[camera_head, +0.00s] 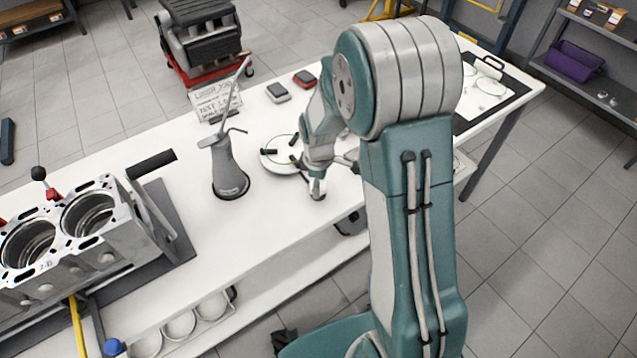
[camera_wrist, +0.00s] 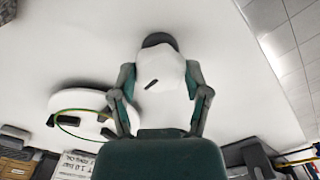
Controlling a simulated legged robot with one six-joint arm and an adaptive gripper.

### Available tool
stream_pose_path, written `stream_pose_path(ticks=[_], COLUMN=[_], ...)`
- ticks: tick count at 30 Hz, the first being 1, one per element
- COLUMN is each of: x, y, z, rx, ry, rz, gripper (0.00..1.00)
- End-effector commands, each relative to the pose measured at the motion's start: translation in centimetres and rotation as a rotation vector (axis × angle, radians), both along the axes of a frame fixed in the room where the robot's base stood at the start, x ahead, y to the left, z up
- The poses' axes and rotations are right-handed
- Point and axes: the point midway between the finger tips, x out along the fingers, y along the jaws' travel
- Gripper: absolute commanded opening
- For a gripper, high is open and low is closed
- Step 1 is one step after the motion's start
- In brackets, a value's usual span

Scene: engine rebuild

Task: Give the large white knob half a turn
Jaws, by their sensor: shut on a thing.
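The large white knob (camera_wrist: 165,100) shows between the two fingers of my gripper (camera_wrist: 160,78) in the wrist view. It has a short black mark on its pale face, which points slantwise up to the right. My gripper is shut on the knob, with one finger on each side. In the head view my gripper (camera_head: 317,182) points down at the white bench top, just right of a white round plate.
The white round plate (camera_head: 273,158) with dark pieces and a green ring lies close by. A grey oil can (camera_head: 228,165) stands left of it. A red box (camera_head: 304,79) and a grey box (camera_head: 278,92) lie behind. An engine block (camera_head: 95,240) sits far left.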

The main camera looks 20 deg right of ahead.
Motion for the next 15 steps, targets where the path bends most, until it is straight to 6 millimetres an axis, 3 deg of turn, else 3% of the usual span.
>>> stream_pose_path(ticks=[5, 6, 8, 15], x=[0.48, 0.48, 0.44, 0.22], y=[0.1, 0.1, 0.09, 0.03], z=[0.23, 0.24, 0.23, 0.11], rx=[0.001, 0.001, 0.001, 0.001], ry=[-0.015, -0.015, -0.014, -0.007], rz=[-0.001, -0.001, -0.001, -0.001], gripper=[0.14, 0.7, 0.96, 0.96])
